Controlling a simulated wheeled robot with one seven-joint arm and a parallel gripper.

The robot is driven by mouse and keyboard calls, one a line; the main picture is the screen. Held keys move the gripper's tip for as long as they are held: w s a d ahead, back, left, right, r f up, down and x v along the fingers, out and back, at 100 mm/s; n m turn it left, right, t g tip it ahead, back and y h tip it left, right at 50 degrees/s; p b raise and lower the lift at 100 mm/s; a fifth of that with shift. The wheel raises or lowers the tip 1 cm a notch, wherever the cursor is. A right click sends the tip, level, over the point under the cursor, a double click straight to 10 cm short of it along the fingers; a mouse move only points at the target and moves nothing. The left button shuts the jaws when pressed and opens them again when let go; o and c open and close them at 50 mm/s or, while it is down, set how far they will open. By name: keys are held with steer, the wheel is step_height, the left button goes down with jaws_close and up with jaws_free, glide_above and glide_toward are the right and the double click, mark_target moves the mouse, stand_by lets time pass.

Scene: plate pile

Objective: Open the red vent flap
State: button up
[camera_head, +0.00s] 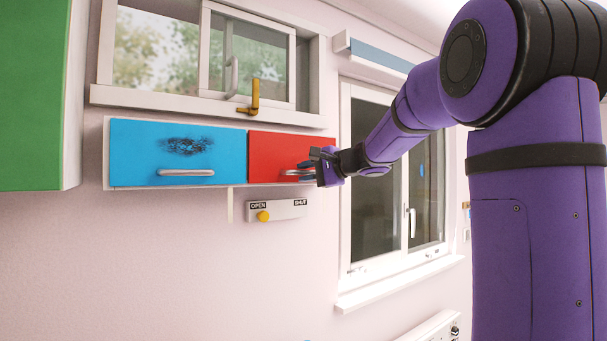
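The red vent flap (276,150) is the right one of two flaps set in a white frame on the pink wall. It looks closed, flush with its neighbour. A light bar handle (297,172) runs along its lower part. My gripper (312,168) is at the right end of this handle, in front of the flap's right side. The fingers are small and partly overlap the handle, so whether they close on it cannot be told. My purple arm reaches in from the right.
A blue flap (135,150) with a dark smudge and a handle sits to the left. Below is a slider plate (290,210) marked OPEN and SHUT, its yellow knob (263,216) at OPEN. A window with a brass latch (254,98) is above. A green cabinet (30,95) stands left.

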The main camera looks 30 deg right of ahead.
steer(key=shift+w+a, duration=0.25)
steer(key=shift+w, duration=0.2)
jaws_close()
